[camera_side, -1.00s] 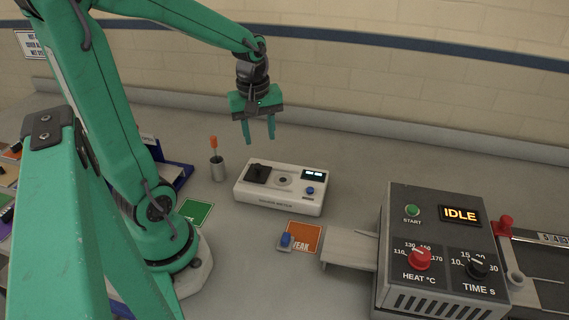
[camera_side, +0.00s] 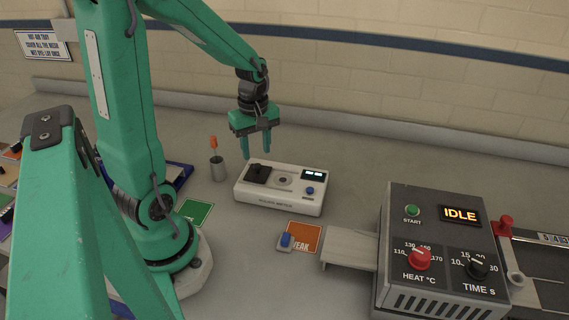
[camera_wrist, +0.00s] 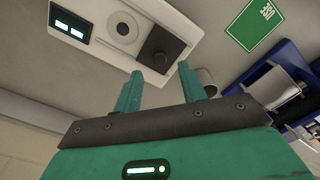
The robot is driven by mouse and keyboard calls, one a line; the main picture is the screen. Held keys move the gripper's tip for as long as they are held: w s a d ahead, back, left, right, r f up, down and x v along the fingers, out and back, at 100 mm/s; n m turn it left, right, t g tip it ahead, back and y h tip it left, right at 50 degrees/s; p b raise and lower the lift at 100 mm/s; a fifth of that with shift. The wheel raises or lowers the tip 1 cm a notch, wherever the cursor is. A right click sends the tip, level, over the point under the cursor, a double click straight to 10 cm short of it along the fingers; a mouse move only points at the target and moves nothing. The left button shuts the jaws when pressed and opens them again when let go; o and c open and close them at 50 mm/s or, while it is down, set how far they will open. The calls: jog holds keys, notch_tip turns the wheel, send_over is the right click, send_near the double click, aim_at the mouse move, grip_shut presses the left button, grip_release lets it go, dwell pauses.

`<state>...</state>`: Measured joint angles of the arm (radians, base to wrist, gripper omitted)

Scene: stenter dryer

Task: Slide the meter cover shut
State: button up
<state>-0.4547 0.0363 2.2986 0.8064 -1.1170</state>
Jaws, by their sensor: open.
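The white meter (camera_side: 282,205) sits on the bench with a lit display (camera_side: 313,175) and a blue button at its right end. Its black sliding cover (camera_side: 258,172) is at the left end, and the round sensor spot (camera_side: 284,180) beside it is uncovered. In the wrist view the black cover (camera_wrist: 161,52) and round spot (camera_wrist: 123,28) also show, the cover close to the fingertips. My gripper (camera_side: 257,157) is open and empty, its fingers pointing down just above and behind the meter's left end. It also shows in the wrist view (camera_wrist: 161,72).
A grey cup with an orange-handled tool (camera_side: 217,166) stands left of the meter. A green card (camera_side: 196,211) lies nearer the arm. The dryer (camera_side: 435,250) reads IDLE at right.

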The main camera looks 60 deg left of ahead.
aim_at(257, 165)
jog(key=shift+f, duration=2.1)
grip_shut()
